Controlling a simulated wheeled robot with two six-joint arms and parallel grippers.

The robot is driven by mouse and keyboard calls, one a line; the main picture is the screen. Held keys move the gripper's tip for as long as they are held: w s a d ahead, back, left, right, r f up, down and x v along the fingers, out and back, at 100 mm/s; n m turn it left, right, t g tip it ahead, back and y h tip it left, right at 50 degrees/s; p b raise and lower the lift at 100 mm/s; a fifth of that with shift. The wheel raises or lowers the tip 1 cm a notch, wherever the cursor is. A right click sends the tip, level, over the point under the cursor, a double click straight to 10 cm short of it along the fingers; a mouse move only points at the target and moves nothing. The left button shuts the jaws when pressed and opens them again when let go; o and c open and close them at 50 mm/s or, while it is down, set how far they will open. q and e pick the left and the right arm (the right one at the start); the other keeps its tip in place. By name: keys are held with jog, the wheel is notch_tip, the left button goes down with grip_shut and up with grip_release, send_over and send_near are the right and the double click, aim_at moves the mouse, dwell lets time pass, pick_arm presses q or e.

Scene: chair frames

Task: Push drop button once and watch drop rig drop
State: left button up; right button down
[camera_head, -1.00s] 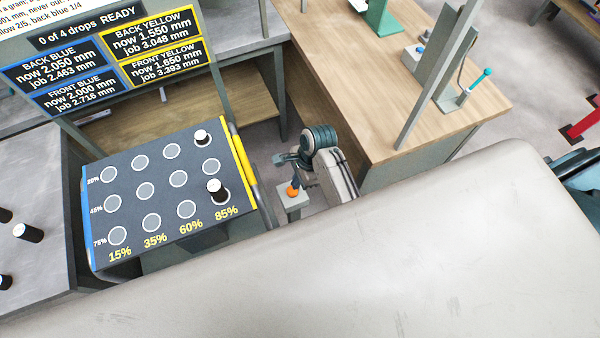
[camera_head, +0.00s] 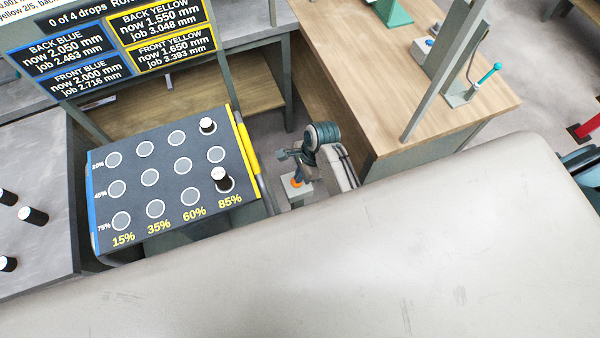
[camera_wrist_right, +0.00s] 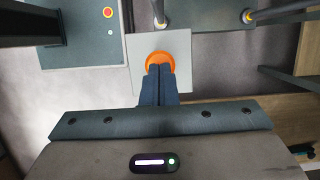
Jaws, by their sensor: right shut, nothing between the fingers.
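The orange drop button (camera_head: 296,183) sits on a pale square plate beside the rig, and also shows in the right wrist view (camera_wrist_right: 160,60). My right gripper (camera_head: 299,175) is shut and empty, with its fingertips down at the button. In the right wrist view the closed fingertips (camera_wrist_right: 159,68) overlap the button's near edge and look in contact with it. The dark board (camera_head: 165,172) with rings and percent marks stands left of it. Two black-and-white pegs stand in its 85% column, upper (camera_head: 207,125) and lower (camera_head: 221,179). My left gripper is not in view.
A wooden bench (camera_head: 395,100) with a grey upright stands to the right. More pegs (camera_head: 33,215) stand on a grey table at left. A red button (camera_wrist_right: 108,12) shows on a panel.

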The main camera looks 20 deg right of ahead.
jog(key=shift+r, duration=2.75)
dwell(0.3)
